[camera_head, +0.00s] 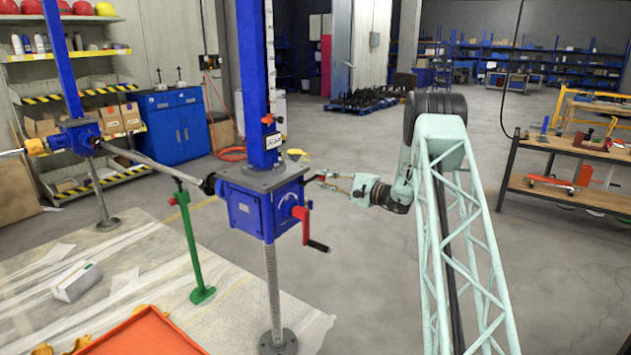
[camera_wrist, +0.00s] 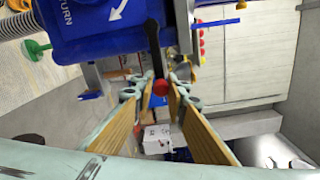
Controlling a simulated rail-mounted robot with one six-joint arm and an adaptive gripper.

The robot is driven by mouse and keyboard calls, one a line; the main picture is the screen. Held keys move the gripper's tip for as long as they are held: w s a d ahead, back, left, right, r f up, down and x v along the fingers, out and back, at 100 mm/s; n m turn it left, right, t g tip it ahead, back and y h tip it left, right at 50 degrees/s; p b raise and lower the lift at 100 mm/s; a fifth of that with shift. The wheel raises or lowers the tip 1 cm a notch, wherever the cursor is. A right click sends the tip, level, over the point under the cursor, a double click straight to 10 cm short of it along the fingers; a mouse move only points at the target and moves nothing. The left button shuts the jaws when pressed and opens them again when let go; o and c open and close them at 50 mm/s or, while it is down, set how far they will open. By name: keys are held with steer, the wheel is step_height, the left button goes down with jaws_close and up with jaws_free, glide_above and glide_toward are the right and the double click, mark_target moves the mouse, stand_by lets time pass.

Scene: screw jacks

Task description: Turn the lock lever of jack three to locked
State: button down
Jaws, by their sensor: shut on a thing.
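The near jack has a blue gearbox (camera_head: 245,205) on a threaded screw, under a tall blue column. Its lock lever (camera_wrist: 153,45) is a black bar with a red knob (camera_wrist: 161,87), beside the blue housing in the wrist view. My gripper (camera_wrist: 157,88) is shut on the lever, with the red knob between its two fingers. In the head view my gripper (camera_head: 322,177) reaches the right side of the gearbox; the lever is small and partly hidden there. Whether the lever stands at locked cannot be told.
A red crank (camera_head: 302,222) with a black handle sticks out from the gearbox front, just below my gripper. A shaft (camera_head: 155,168) runs left to another blue jack (camera_head: 78,135), above a green stand (camera_head: 192,240). A workbench (camera_head: 575,180) stands at right; floor between is clear.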

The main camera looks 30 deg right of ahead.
steer(key=shift+r, duration=0.35)
steer(key=c, duration=2.8)
jaws_free()
steer(key=shift+o, duration=1)
steer(key=shift+f, duration=0.15)
steer(key=shift+s, duration=0.15)
steer(key=v, duration=1.1)
steer(key=shift+s+d, duration=0.25)
steer(key=shift+a, duration=0.1)
